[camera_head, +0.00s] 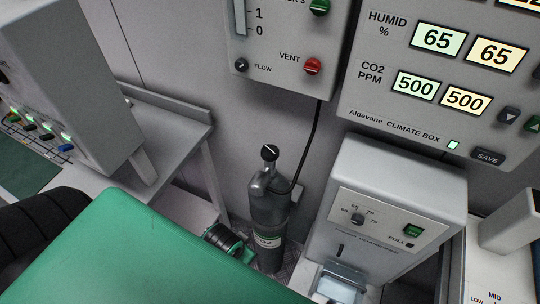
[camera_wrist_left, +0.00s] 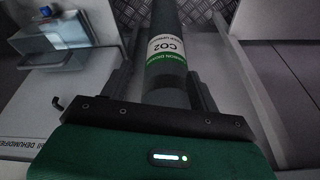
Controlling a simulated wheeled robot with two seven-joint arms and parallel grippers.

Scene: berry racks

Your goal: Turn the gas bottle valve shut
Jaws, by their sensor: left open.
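The grey gas bottle (camera_head: 268,225) stands upright on the floor against the wall. Its black round valve knob (camera_head: 270,153) with a white mark is on top, above a grey fitting. In the left wrist view the bottle's body (camera_wrist_left: 165,25) shows upside down with a green and white CO2 label (camera_wrist_left: 167,50). My left gripper (camera_wrist_left: 163,88) is open and empty, its dark fingers on either side of the bottle in the picture; I cannot tell whether they touch it. The knob is out of the wrist view. In the head view my green arm hides the left fingers. My right gripper is not in view.
A dehumidifier box (camera_head: 395,205) stands close to the right of the bottle. A grey table (camera_head: 180,130) is to the left. A black hose (camera_head: 314,140) runs down from the wall panel (camera_head: 275,50) to the bottle's top. The climate box (camera_head: 385,115) hangs above right.

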